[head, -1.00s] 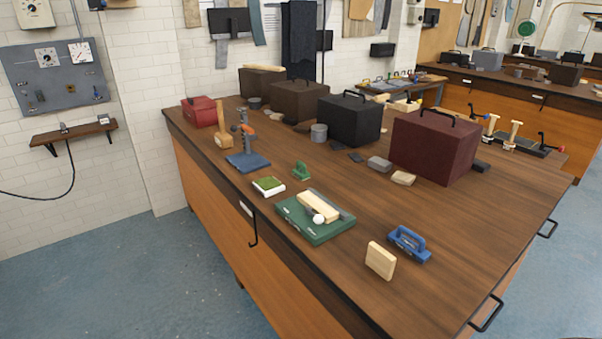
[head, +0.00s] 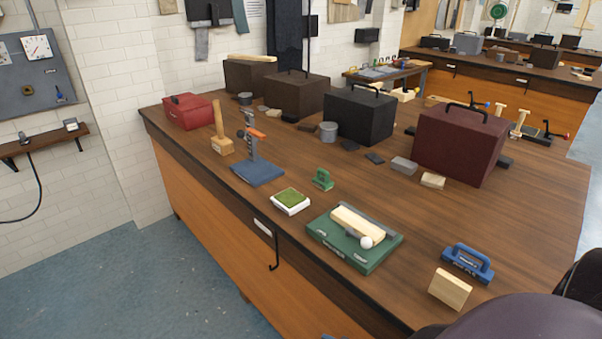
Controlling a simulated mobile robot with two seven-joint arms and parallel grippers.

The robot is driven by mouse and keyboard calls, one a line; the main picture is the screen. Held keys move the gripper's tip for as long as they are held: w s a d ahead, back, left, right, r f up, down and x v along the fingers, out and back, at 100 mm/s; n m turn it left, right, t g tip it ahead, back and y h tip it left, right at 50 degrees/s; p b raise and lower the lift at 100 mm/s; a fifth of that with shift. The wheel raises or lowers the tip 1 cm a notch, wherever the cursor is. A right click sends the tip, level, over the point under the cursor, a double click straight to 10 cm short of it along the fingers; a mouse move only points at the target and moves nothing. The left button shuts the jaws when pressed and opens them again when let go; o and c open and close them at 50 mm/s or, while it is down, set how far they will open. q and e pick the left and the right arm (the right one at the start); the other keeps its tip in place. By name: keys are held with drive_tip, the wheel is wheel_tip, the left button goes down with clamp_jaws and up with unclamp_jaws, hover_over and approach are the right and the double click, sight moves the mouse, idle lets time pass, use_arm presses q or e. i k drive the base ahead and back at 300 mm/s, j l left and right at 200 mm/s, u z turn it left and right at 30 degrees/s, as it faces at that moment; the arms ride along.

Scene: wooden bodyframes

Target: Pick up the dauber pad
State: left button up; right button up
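A small white square pad with a green top (head: 290,201) lies flat near the front edge of the workbench; it looks most like the dauber pad, though no label confirms it. A small green piece with a handle (head: 322,180) stands just behind it, apart from it. Neither of my grippers shows in the head view. A dark rounded part at the bottom right looks like part of my own arm, with no fingers visible. Nothing touches the pad.
The wooden workbench (head: 375,200) also holds a green board with a wooden block and white ball (head: 354,238), a blue-handled tool (head: 467,262), a wood block (head: 450,289), a blue-based stand (head: 257,172), a mallet (head: 221,140) and a maroon case (head: 460,145). Bare wood surrounds the pad.

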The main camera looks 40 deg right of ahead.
sight(325, 183)
drive_tip(key=i+j, duration=0.15)
drive_tip(key=i, duration=0.3)
drive_tip(key=i+j, duration=0.15)
drive_tip(key=i, duration=0.3)
drive_tip(key=i+j, duration=0.2)
drive_tip(key=i, duration=0.3)
drive_tip(key=i+j, duration=0.15)
drive_tip(key=i, duration=0.3)
drive_tip(key=i+j, duration=0.15)
drive_tip(key=i, duration=0.3)
drive_tip(key=i+j+z, duration=0.15)
drive_tip(key=i+z, duration=0.25)
drive_tip(key=i+j+z, duration=0.15)
drive_tip(key=z, duration=1.6)
